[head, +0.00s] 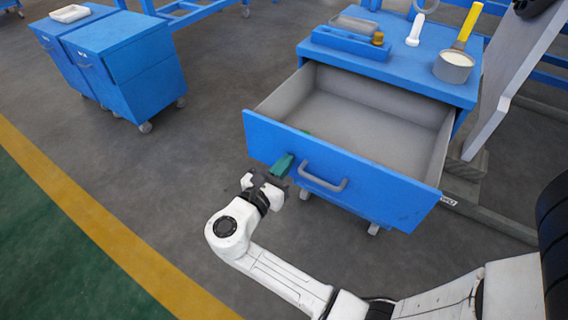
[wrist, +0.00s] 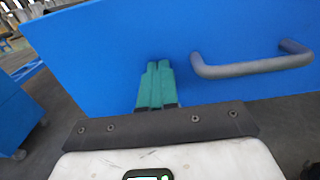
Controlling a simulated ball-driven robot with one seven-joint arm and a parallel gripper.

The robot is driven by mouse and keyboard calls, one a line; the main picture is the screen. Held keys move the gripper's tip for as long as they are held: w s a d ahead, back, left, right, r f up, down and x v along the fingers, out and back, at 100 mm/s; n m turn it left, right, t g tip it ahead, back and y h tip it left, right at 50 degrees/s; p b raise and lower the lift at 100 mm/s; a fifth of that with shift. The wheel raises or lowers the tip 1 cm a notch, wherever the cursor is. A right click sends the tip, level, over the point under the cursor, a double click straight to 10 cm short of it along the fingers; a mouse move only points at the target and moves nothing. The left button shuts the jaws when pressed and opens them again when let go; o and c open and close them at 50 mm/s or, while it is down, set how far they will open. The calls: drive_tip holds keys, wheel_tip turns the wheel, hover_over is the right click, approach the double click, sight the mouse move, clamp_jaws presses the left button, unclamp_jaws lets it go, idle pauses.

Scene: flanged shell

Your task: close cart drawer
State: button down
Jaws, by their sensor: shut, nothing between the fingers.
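The blue cart (head: 420,65) stands at the right in the head view. The blue drawer front also fills much of the wrist view (wrist: 110,50). A grey bar handle (head: 322,180) sits on the front, and it shows at the right in the wrist view (wrist: 255,66). My gripper (head: 284,164) has green fingers that are shut and empty. They are at the drawer front, left of the handle. In the wrist view the fingertips (wrist: 158,66) overlap the blue panel; I cannot tell whether they touch it.
A blue tray (head: 350,40), a white bottle (head: 414,32), a pot (head: 453,66) and a yellow-handled tool (head: 467,25) stand on the cart top. Two blue cabinets (head: 125,65) on casters stand at the left. The floor between them and the cart is clear.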

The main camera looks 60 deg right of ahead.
drive_tip(key=d+p, duration=0.3)
drive_tip(key=d, duration=0.9)
drive_tip(key=shift+w+r+p, duration=0.1)
drive_tip(key=shift+p, duration=0.2)
drive_tip(key=b, duration=0.3)
hover_over(332, 120)
drive_tip(key=shift+f, duration=0.2)
drive_tip(key=shift+d+r+b, duration=0.1)
drive_tip(key=shift+d+b, duration=0.25)
drive_tip(key=shift+d, duration=0.2)
drive_tip(key=shift+w+r, duration=0.1)
drive_tip(key=shift+w, duration=0.05)
drive_tip(key=shift+d+r, duration=0.1)
drive_tip(key=shift+d, duration=0.05)
